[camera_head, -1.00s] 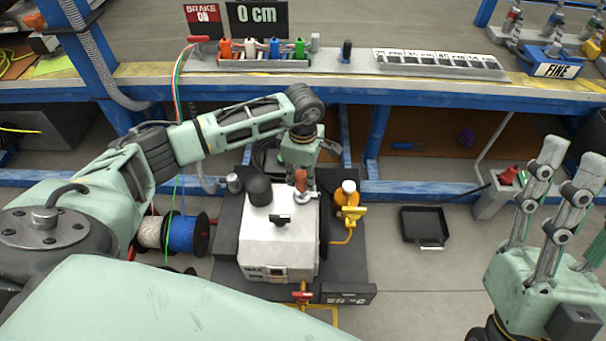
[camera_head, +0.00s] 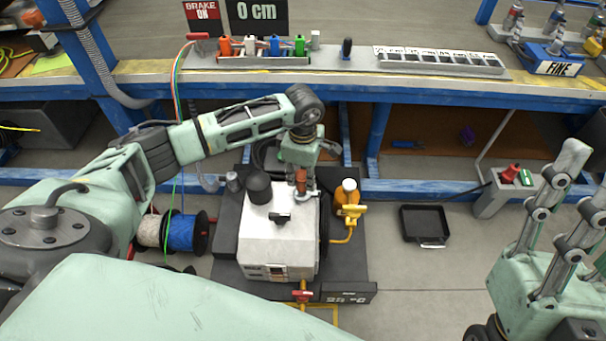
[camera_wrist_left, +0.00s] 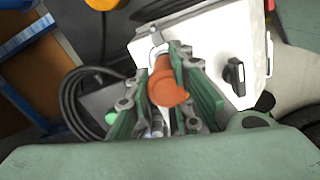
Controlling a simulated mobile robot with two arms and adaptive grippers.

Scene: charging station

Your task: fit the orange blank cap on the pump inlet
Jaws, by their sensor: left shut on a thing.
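The orange blank cap (camera_head: 301,176) is between the fingers of my left gripper (camera_head: 303,186), which is shut on it. In the left wrist view the cap (camera_wrist_left: 166,84) sits between the green-grey fingers of the left gripper (camera_wrist_left: 165,70). The cap is at the back right of the white pump (camera_head: 278,235), over or on its top. A metal fitting shows just beyond the cap in the wrist view; I cannot tell whether the cap is seated on it. My right gripper (camera_head: 570,215) is at the far right with its fingers apart and nothing between them.
The pump stands on a dark base (camera_head: 350,293) on the floor. Near it are an orange bottle (camera_head: 347,197), a black tray (camera_head: 424,225) and a blue cable spool (camera_head: 187,234). The workbench (camera_head: 340,88) runs behind.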

